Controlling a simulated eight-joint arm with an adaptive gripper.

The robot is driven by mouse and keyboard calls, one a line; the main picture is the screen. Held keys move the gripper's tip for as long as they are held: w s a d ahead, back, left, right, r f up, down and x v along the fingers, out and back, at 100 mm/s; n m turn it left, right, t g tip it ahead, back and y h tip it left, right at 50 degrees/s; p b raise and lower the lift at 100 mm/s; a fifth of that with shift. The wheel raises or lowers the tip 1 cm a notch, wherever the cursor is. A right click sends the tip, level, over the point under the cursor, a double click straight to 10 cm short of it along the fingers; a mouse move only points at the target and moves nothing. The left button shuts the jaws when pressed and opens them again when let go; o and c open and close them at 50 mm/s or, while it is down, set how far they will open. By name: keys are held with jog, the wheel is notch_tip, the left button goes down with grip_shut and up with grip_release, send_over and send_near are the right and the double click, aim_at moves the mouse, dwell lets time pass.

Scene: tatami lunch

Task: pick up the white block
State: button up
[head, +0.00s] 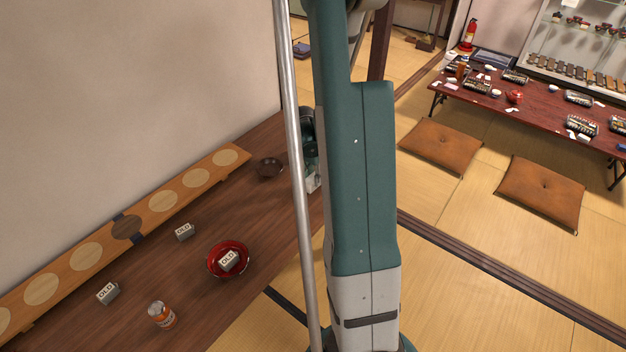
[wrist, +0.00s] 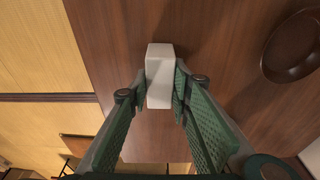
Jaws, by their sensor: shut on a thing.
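The white block (wrist: 159,60) is a plain, upright-looking box between the two green fingers of my gripper (wrist: 160,88) in the wrist view. The fingers are shut on its two sides. I cannot tell whether its underside touches the dark wooden table (wrist: 215,40). In the head view my arm and a metal pole hide most of the gripper, and only a small pale part (head: 313,184) shows there, possibly the block. No label shows on the block's visible faces.
A dark bowl (head: 269,167) stands close left of the gripper. A red bowl (head: 212,262) holds a block marked OLD (head: 229,260). Two more OLD blocks (head: 184,231) (head: 108,292), an orange jar (head: 161,315) and a long wooden board (head: 165,203) lie further left.

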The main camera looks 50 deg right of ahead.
aim_at(313, 177)
jog(key=shift+r+p, duration=0.8)
jog(key=shift+r, duration=3.95)
jog(key=shift+w, duration=0.1)
